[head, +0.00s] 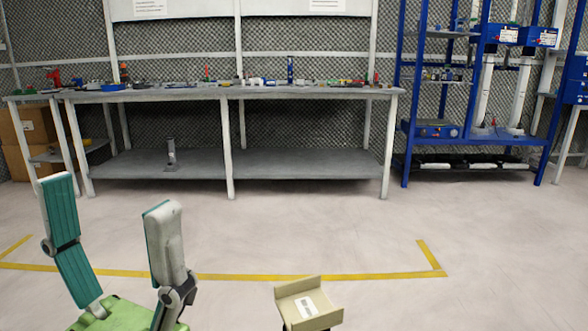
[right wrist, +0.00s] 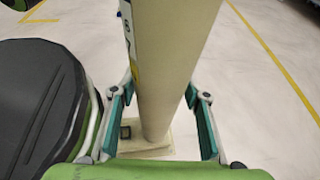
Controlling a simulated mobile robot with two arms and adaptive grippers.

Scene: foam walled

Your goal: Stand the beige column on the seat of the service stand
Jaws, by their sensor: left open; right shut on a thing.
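The beige column (right wrist: 172,65) stands between the two teal-padded fingers of my right gripper (right wrist: 158,95) in the right wrist view. The gripper is shut on it. A pale square plate (right wrist: 150,150) shows at the column's far end; I cannot tell what it rests on. In the head view, a beige tray-like piece with raised edges and a white label, apparently the seat of the service stand (head: 292,309), shows at the bottom middle. Its lower part is cut off. My left gripper (head: 112,200) is open and empty at bottom left, left of that piece. My right gripper is outside the head view.
A long grey workbench (head: 240,93) with small items on top stands at the back. A blue rack (head: 406,130) stands at back right. Yellow tape (head: 330,277) marks the floor. The floor between the workbench and tape is clear.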

